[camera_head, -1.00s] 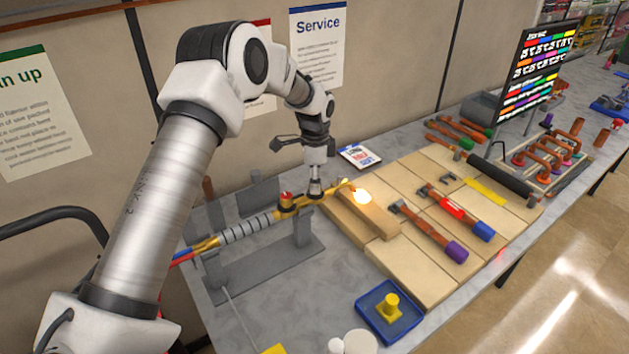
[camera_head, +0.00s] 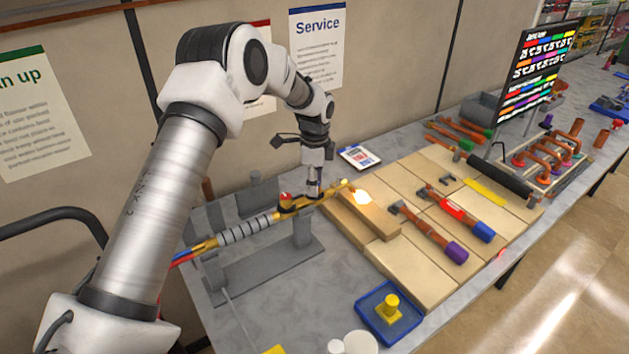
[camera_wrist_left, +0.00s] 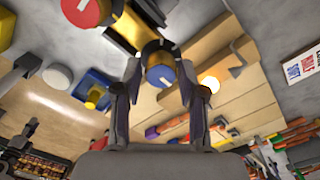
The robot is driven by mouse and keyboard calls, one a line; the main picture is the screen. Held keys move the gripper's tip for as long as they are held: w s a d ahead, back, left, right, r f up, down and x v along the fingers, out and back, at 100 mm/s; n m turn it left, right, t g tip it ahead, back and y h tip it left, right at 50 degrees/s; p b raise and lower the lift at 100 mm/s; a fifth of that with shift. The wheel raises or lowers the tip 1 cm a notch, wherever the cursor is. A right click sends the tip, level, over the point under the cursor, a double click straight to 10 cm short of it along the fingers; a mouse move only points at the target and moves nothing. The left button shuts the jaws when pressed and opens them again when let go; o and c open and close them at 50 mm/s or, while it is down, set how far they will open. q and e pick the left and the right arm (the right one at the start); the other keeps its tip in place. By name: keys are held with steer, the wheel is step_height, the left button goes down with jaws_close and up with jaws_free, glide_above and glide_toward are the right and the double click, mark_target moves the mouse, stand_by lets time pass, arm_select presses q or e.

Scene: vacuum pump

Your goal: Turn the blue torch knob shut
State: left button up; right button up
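The brass torch (camera_head: 262,224) lies in a grey stand, with a lit flame (camera_head: 361,197) at its tip. Its red knob (camera_head: 286,197) shows on top, and also at the upper left of the left wrist view (camera_wrist_left: 87,11). My left gripper (camera_head: 314,194) points down over the torch. In the left wrist view its fingers (camera_wrist_left: 161,72) stand apart on either side of the blue knob, with small gaps visible.
A wooden block (camera_head: 368,214) lies by the flame. Hammers, pipes and boards cover the bench to the right. A blue tray (camera_head: 405,327) with a yellow part stands in front. A small sign card (camera_head: 359,156) lies behind. The wall is close behind the arm.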

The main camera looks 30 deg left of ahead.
arm_select(q)
steer(key=shift+w, duration=0.15)
steer(key=shift+r, duration=0.1)
step_height(320, 180, up, 12)
steer(key=shift+f, duration=0.1)
stand_by(0.6)
